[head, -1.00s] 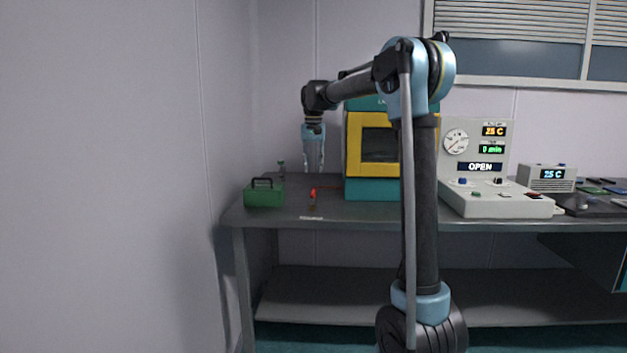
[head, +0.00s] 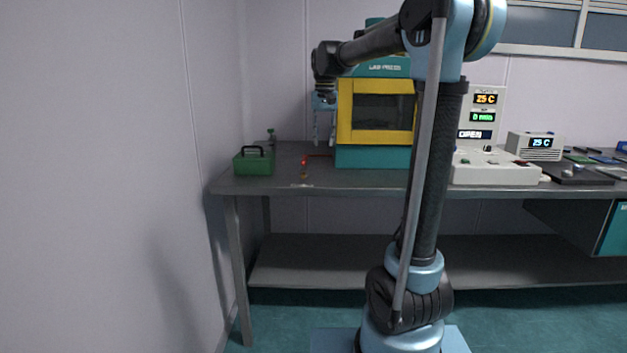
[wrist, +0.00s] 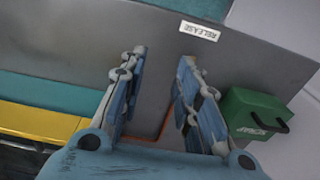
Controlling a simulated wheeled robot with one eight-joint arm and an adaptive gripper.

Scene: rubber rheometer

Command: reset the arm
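My arm rises in the middle of the head view and bends left over the bench. My gripper (head: 324,127) points down above the bench, just left of the yellow and teal press (head: 375,110). In the wrist view my gripper (wrist: 160,75) has its two fingers apart with nothing between them; bare bench shows through the gap. A red lever (head: 305,161) is on the bench below the gripper. A "RELEASE" label (wrist: 199,31) lies ahead of the fingertips in the wrist view.
A green box with a black handle (head: 254,162) stands at the bench's left end; it also shows beside the right finger in the wrist view (wrist: 255,112). A wall is close on the left.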

